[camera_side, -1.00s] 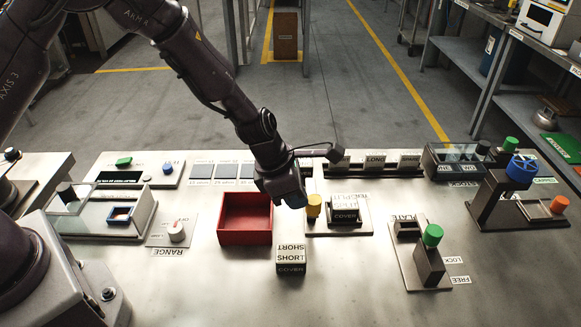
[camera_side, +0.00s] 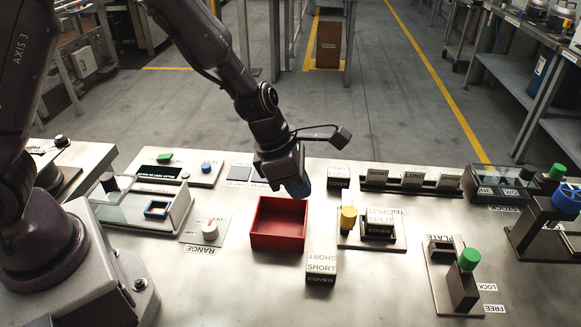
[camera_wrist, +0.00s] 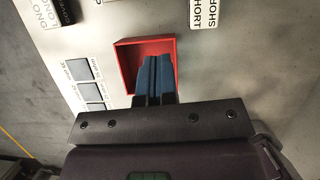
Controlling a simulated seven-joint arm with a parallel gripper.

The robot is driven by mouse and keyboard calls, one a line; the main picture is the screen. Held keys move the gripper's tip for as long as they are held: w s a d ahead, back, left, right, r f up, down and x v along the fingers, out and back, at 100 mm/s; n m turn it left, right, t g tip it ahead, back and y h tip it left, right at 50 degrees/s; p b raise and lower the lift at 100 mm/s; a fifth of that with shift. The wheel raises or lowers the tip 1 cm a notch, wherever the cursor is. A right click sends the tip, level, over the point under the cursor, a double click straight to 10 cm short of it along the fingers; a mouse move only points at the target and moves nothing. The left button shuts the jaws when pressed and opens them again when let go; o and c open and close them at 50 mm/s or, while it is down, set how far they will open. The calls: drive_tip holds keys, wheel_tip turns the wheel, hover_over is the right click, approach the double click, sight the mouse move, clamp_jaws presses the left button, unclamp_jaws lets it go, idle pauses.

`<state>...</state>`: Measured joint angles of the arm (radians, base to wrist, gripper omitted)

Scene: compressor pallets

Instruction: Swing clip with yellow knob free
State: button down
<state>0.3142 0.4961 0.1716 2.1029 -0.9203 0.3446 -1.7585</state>
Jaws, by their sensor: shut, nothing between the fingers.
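The yellow knob (camera_side: 348,217) stands upright at the left end of a small plate (camera_side: 398,243) marked SPLIT. A dark COVER block (camera_side: 380,230) sits on that plate, right of the knob. The clip arm under the knob is too small to make out. My gripper (camera_side: 304,190) is shut and empty, above the back right of the red tray, left of the knob and apart from it. In the wrist view its blue fingertips (camera_wrist: 154,62) are together over the red tray (camera_wrist: 124,67). The knob is not in the wrist view.
The red tray (camera_side: 254,238) is empty. A green-knobbed PLATE fixture (camera_side: 468,260) is at right, the RANGE dial (camera_side: 209,227) at left.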

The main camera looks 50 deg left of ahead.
drive_tip(key=shift+v, duration=2.05)
drive_tip(key=shift+d, duration=0.1)
drive_tip(key=s+a+r+m+t+y, duration=0.1)
drive_tip(key=s+a+r+m, duration=0.3)
drive_tip(key=s+r+m, duration=0.4)
drive_tip(key=s+a+r+m+t+y, duration=0.1)
drive_tip(key=s+a+r+m, duration=0.4)
drive_tip(key=m, duration=1.4)
drive_tip(key=s+r, duration=0.4)
drive_tip(key=s, duration=0.1)
drive_tip(key=shift+m+y, duration=0.4)
